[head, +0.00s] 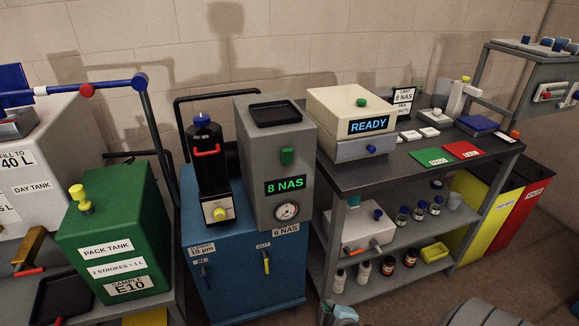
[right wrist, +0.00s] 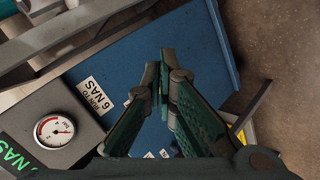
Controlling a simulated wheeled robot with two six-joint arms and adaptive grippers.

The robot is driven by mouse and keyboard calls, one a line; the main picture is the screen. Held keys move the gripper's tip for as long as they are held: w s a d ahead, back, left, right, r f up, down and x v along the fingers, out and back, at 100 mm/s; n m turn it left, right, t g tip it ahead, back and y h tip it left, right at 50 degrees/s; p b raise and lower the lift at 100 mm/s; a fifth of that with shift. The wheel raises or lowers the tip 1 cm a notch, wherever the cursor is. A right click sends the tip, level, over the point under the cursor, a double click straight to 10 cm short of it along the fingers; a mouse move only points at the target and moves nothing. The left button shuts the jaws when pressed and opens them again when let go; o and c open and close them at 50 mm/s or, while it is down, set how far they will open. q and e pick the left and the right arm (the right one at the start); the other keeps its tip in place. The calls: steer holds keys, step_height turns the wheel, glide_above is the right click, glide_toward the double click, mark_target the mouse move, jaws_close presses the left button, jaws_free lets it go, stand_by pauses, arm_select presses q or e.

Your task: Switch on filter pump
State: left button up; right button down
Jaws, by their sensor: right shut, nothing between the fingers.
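The filter unit stands on a blue cart (head: 237,265), which also shows in the right wrist view (right wrist: 195,40). A black filter housing (head: 210,165) with a red handle rises from it. Below is a yellow knob (head: 219,213) on a white plate. The grey box (head: 262,130) beside it has a green button (head: 287,156), a display reading 8 NAS (head: 286,186) and a gauge (head: 287,211), also in the right wrist view (right wrist: 55,131). My right gripper (right wrist: 168,68) is shut and empty, by the cart. My left gripper is not in view.
A green pack tank (head: 115,240) stands left of the cart. A grey bench (head: 400,160) at the right carries a device reading READY (head: 368,126) and has shelves with bottles. Yellow and red bins stand beyond it. Open floor lies in front of the bench.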

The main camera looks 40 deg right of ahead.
steer(key=w+r+n+t, duration=0.2)
steer(key=w+r+t, duration=0.1)
steer(key=r, duration=0.8)
steer(key=w+a+r+n+t+h, duration=0.1)
steer(key=w+r+n+t, duration=0.1)
steer(key=r, duration=0.9)
steer(key=w+a+r+n+t, duration=0.1)
steer(key=w+r+t, duration=0.3)
steer(key=r, duration=0.8)
steer(key=shift+w+n+t+h, duration=0.15)
steer(key=shift+n+t+h, duration=0.25)
steer(key=shift+n+t, duration=0.15)
steer(key=p, duration=0.2)
glide_toward(287, 156)
steer(key=x, duration=0.7)
steer(key=shift+w, duration=0.1)
steer(key=shift+a, duration=0.1)
